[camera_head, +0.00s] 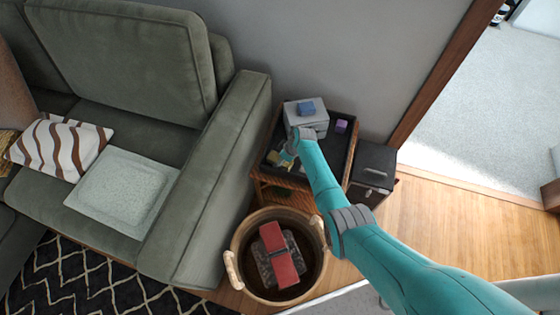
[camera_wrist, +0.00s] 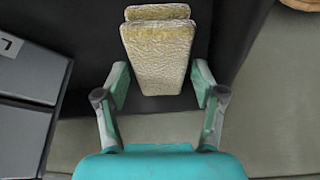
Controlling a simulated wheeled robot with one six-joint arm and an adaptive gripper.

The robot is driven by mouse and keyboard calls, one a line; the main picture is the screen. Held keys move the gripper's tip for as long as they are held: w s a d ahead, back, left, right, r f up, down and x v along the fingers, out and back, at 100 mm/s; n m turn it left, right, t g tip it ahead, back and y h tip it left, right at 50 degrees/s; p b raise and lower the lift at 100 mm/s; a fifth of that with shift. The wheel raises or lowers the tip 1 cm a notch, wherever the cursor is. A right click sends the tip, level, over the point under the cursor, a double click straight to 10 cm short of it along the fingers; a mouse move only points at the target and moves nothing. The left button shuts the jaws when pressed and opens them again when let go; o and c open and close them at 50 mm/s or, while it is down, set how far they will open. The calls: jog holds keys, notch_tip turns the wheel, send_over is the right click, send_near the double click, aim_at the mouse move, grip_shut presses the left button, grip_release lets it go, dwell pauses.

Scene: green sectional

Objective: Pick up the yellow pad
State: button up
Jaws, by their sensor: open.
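The yellow pad (camera_wrist: 158,62) is a pale yellow, wrinkled block with a second piece at its far end, lying on a dark surface. It is ahead of and between the fingers of my gripper (camera_wrist: 160,85), which are open with a gap on each side of it. In the head view, small yellow pieces (camera_head: 272,157) show at the left of a black tray (camera_head: 335,165) on a wooden side table. My gripper (camera_head: 289,153) is over that part of the tray, and my arm hides some of it.
A sofa arm (camera_head: 222,165) borders the left, a black cabinet (camera_head: 373,165) the right. A basket (camera_head: 240,250) holding red items stands in front.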

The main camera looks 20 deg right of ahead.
jog(key=shift+w+a+f, duration=0.2)
jog(key=shift+f, duration=0.45)
jog(key=shift+f, duration=0.25)
dwell(0.4)
jog(key=c, duration=0.8)
jog(key=shift+r, duration=0.1)
jog(key=shift+r, duration=5.15)
